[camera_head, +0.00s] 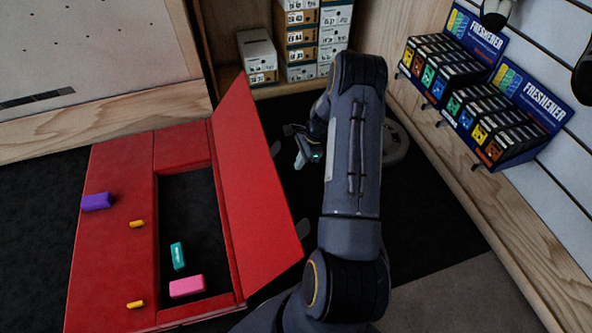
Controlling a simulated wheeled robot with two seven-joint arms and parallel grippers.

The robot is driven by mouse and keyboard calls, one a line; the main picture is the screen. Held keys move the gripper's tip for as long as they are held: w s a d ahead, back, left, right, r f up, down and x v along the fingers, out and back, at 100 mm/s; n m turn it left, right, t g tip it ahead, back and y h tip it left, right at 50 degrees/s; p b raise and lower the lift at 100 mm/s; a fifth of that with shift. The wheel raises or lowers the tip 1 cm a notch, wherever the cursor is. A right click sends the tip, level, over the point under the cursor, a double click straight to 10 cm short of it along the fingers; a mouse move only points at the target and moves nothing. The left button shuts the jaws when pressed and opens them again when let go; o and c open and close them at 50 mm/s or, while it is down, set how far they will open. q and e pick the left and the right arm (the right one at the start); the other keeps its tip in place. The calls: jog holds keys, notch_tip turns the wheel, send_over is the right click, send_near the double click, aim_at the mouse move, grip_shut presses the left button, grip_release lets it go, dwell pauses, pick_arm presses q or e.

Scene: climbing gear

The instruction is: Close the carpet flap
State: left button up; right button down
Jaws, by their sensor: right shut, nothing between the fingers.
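The red carpet flap (248,185) stands open, tilted up along the right side of a rectangular opening in a red box-like mat (112,230). The dark opening (193,215) is uncovered and holds a teal block (178,256) and a pink block (187,287). My right gripper (300,162) is shut and empty. It is to the right of the flap's upper part in the picture, and I see no clear contact. My right forearm partly hides the gripper and the floor behind it. My left gripper is out of view.
On the mat's left part are a purple block (97,201) and two small orange pieces (137,224). Stacked shoe boxes (300,38) stand at the back. Freshener displays (490,90) line the right wall. A grey round object (395,143) lies behind my arm.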

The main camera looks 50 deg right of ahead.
jog(key=b+x, duration=0.3)
jog(key=x, duration=0.5)
jog(key=shift+w+a+r, duration=0.35)
jog(key=shift+a+r, duration=0.3)
jog(key=shift+r, duration=0.05)
jog(key=shift+w+a+r, duration=0.3)
jog(key=shift+a+r, duration=0.3)
jog(key=shift+r, duration=0.15)
